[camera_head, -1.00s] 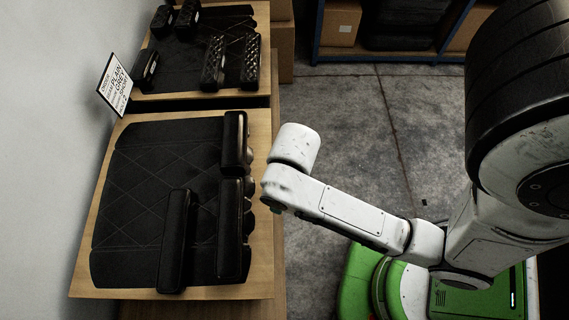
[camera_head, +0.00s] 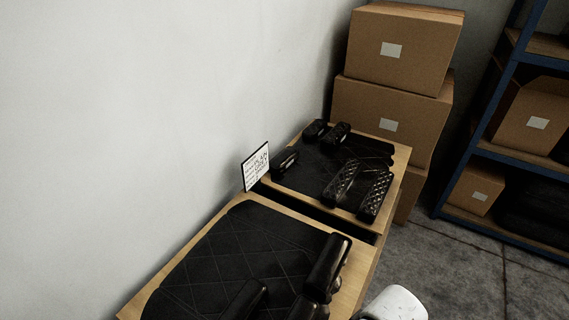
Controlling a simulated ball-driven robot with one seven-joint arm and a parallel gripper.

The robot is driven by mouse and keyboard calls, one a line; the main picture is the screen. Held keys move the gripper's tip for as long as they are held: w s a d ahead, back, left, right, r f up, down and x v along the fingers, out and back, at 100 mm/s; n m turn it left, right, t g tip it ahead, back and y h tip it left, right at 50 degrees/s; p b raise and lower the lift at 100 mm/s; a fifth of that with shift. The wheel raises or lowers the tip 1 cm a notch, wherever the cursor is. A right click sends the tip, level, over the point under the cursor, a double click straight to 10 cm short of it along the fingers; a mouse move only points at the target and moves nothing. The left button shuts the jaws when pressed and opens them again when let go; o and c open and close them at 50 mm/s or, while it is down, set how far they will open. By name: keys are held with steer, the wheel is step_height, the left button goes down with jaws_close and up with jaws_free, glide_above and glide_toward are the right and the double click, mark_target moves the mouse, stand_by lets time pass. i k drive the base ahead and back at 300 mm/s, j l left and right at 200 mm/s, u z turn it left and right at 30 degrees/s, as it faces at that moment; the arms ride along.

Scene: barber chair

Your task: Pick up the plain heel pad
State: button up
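Several black pads lie on black quilted mats on two wooden tables; I cannot tell for sure which one is the heel pad. On the near table, a smooth plain pad (camera_head: 328,264) lies near the right edge, with another plain pad (camera_head: 247,300) cut off at the bottom. On the far table, a short smooth-looking pad (camera_head: 285,163) lies at the left. Two quilted pads, one left (camera_head: 342,183) and one right (camera_head: 375,195), lie at its front right. Two small pads (camera_head: 315,130) lie at the back, one looking textured. My gripper is out of view.
A white sign (camera_head: 256,167) with lettering stands between the tables by the wall. Stacked cardboard boxes (camera_head: 395,105) stand behind the far table. A blue shelf (camera_head: 500,110) with boxes is at right. Grey floor (camera_head: 440,270) lies open right of the tables. A white part of my arm shows at the bottom.

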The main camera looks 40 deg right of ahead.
mark_target(279, 164)
steer(key=i+l+u, duration=0.15)
steer(key=l, duration=0.5)
steer(key=i+l+u, duration=0.15)
steer(key=l, duration=0.5)
steer(key=i+l+u, duration=0.15)
steer(key=l, duration=0.5)
steer(key=l+u, duration=0.15)
steer(key=l, duration=0.5)
steer(key=i, duration=0.5)
